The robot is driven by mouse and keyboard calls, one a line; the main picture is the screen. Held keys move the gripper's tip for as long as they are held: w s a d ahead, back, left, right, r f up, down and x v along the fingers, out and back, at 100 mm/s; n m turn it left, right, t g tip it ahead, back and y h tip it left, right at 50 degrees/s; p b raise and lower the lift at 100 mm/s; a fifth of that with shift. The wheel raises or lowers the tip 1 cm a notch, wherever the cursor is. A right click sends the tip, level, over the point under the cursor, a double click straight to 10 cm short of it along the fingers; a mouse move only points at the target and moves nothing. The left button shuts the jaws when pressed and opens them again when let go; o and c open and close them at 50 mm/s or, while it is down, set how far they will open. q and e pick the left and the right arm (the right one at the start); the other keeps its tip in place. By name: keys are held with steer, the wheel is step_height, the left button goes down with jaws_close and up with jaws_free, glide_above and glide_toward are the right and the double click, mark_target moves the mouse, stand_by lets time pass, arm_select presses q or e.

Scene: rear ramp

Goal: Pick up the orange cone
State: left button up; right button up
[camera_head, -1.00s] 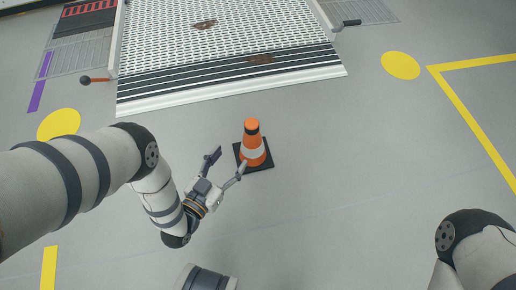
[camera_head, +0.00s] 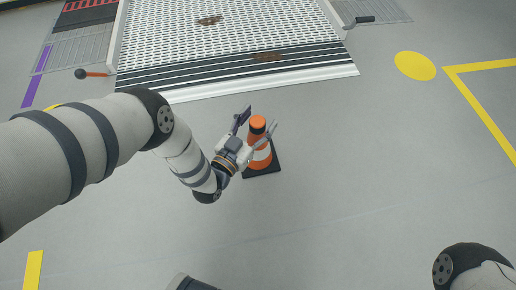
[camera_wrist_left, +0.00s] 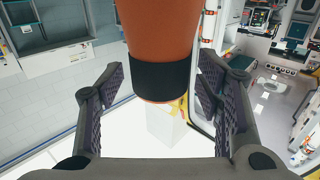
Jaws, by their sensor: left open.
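The orange cone (camera_head: 261,154) stands upright on the grey floor, with a black band near its top, a white band and a square black base. My left gripper (camera_head: 259,116) is open at the cone's upper part, one finger on each side of it in the picture. In the left wrist view the cone (camera_wrist_left: 160,25) appears upside down between the spread fingers of the left gripper (camera_wrist_left: 162,72), its black band nearest. Gaps show on both sides, and I see no finger pressing on it. The cone's lower part is out of that view. My right gripper is not in view.
A metal ramp (camera_head: 220,38) with a white front edge lies beyond the cone. An orange lever with a dark knob (camera_head: 90,73) is at its left. Yellow floor markings (camera_head: 415,66) lie to the right. The floor around the cone is clear.

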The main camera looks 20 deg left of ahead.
arm_select(q)
jaws_close()
steer(key=shift+r, duration=0.1)
